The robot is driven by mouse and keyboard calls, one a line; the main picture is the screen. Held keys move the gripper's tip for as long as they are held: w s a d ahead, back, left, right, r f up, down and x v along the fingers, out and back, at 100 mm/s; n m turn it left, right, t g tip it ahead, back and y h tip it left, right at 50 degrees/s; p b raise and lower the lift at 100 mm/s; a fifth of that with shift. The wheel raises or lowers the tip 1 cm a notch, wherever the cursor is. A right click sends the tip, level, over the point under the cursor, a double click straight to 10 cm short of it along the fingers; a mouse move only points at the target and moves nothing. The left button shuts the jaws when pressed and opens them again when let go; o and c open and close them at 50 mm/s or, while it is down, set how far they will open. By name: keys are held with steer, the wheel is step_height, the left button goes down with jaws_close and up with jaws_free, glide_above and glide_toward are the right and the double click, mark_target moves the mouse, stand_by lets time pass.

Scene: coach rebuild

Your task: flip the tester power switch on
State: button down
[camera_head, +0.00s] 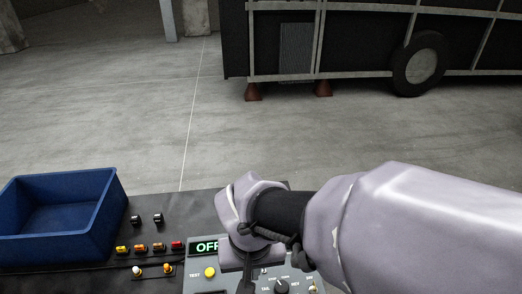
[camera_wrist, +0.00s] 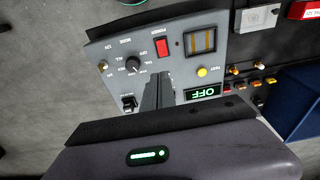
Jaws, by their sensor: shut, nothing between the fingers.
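The tester (camera_wrist: 108,48) is a grey panel, upside down in the wrist view. It has a red rocker switch (camera_wrist: 162,46), a black knob (camera_wrist: 132,65), a yellow button (camera_wrist: 202,71) and a black switch (camera_wrist: 128,102).
A blue bin (camera_head: 112,200) stands at the left of the dark bench (camera_head: 185,205). Several small coloured fuses (camera_head: 140,248) and two black parts (camera_head: 146,218) lie between bin and tester. A coach frame (camera_head: 350,45) stands far behind across open floor.

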steer(key=f+b, duration=0.2)
steer(key=f, duration=0.2)
steer(key=w+f+b, duration=0.1)
steer(key=f+b, duration=0.1)
steer(key=f, duration=0.3)
steer(key=w+f+b, duration=0.1)
steer(key=f, duration=0.3)
steer(key=shift+a+f+b, duration=0.2)
steer(key=shift+f+b, duration=0.2)
steer(key=shift+g+p, duration=0.3)
steer(key=shift+p, duration=0.4)
steer(key=shift+w+f, duration=0.15)
steer(key=shift+f, duration=0.1)
steer(key=shift+s, duration=0.2)
